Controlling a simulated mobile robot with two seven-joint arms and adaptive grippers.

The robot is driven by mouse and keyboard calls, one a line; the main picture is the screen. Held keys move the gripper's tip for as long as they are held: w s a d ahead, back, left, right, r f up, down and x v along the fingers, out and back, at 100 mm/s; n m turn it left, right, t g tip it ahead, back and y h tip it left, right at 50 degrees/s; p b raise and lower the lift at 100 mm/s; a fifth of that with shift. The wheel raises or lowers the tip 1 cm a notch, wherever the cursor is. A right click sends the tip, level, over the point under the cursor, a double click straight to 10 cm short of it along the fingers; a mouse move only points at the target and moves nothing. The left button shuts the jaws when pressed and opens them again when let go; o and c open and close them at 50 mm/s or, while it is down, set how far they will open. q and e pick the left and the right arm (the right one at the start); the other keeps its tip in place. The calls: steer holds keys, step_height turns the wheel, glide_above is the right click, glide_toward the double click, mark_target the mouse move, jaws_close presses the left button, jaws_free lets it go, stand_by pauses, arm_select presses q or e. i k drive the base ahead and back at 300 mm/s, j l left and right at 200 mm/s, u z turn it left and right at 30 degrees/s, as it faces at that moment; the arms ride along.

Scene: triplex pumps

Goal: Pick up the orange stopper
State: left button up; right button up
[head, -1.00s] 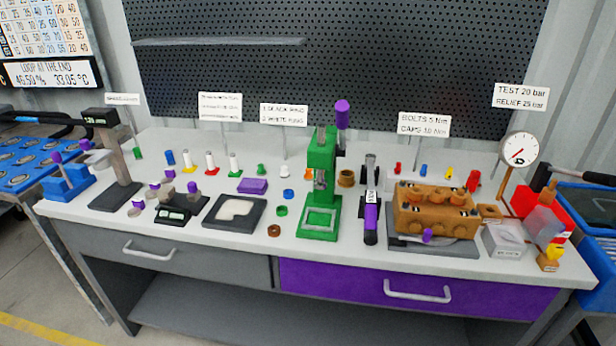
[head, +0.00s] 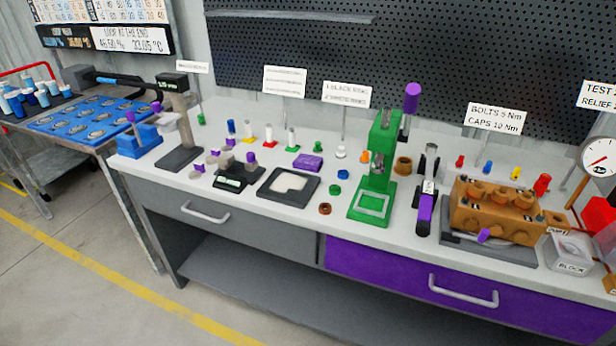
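A small orange piece (head: 365,157), which looks like the orange stopper, stands on the white bench top (head: 225,198) just left of the green press (head: 377,172). The press hides part of it. Neither of my grippers is in view.
Small pieces stand close by: a white one (head: 341,152), a blue one (head: 343,174) and a green ring (head: 335,190). Left are a purple block (head: 308,162) and a dark tray (head: 271,193). A brown pump block (head: 490,212) stands right. Floor shows clear at the lower left.

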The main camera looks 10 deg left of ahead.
mark_target(364, 160)
steer(key=i+j+u, duration=0.3)
steer(key=j, duration=0.25)
steer(key=i+j+u, duration=0.25)
steer(key=i+j, duration=0.15)
steer(key=i, duration=0.15)
